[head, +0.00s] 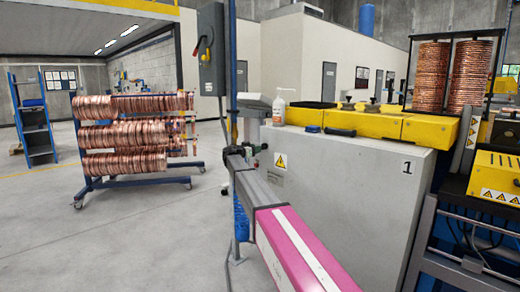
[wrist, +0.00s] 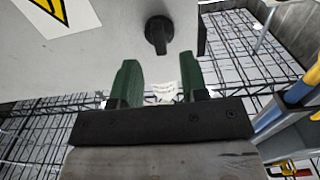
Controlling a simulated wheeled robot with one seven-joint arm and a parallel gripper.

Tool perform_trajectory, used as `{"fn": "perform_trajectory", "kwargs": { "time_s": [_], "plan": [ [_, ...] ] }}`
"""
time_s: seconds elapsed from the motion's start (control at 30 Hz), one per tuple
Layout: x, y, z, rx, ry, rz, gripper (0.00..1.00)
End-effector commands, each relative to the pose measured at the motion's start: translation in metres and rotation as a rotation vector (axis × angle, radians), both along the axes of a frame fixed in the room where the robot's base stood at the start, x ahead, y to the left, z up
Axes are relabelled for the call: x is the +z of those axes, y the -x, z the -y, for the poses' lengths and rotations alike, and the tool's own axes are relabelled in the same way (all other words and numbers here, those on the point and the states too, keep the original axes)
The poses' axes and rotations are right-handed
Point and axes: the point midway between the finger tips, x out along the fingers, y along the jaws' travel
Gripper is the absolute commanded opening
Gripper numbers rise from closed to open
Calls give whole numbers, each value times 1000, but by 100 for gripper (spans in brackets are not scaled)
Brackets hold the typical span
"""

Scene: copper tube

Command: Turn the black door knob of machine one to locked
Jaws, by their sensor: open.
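The black door knob (wrist: 158,33) shows in the wrist view on a light grey panel of machine one, near the panel's right edge. Its grip bar points down in that picture, towards my gripper. My gripper (wrist: 159,80) is open, with two dark green fingers apart and nothing between them. The fingertips are short of the knob, which lies beyond the gap between them. In the head view, machine one (head: 335,185) is the grey cabinet marked 1. My gripper (head: 243,151) is at its left end there, and I cannot clearly make out the knob.
A yellow warning label (wrist: 50,8) is beside the knob on the panel. A blue rack of copper coils (head: 130,135) stands to the left. A spray bottle (head: 279,108) stands on machine one. Open floor (head: 130,240) lies between the rack and the machine.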

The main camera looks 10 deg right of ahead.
Motion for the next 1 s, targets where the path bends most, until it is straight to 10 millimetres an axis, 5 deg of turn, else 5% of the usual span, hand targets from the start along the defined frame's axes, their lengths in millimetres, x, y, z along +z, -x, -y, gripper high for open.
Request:
{"fn": "perform_trajectory", "kwargs": {
  "time_s": [0.23,0.57,0.7,1.0],
  "plan": [
    [0,-23,30,0,-1,-1,40],
    [0,-25,35,1,0,-1,40],
    [0,-25,35,0,0,-1,1],
    [0,-25,35,0,6,-10,0]
  ]
}}
